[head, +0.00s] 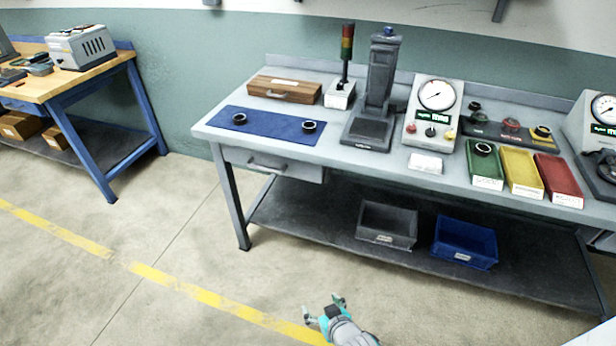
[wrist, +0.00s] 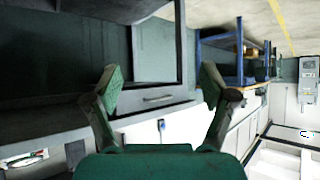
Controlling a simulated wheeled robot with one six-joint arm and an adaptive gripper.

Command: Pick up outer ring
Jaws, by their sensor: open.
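Two small dark rings lie on a blue mat (head: 272,124) at the left of the grey workbench in the head view: a left ring (head: 239,118) and a right ring (head: 309,126). A third dark ring (head: 483,149) sits in the green bin (head: 486,172). I cannot tell which is the outer ring. My gripper (head: 323,309) is low in front of the bench, over the floor, well apart from the rings. In the wrist view, my gripper (wrist: 166,88) has its two fingers spread with nothing between them; no ring is visible there.
A wooden case (head: 284,89), a press (head: 377,95) and a dial gauge (head: 433,108) stand on the bench. Yellow (head: 522,173) and red (head: 558,180) bins are at right. Floor before the bench is clear.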

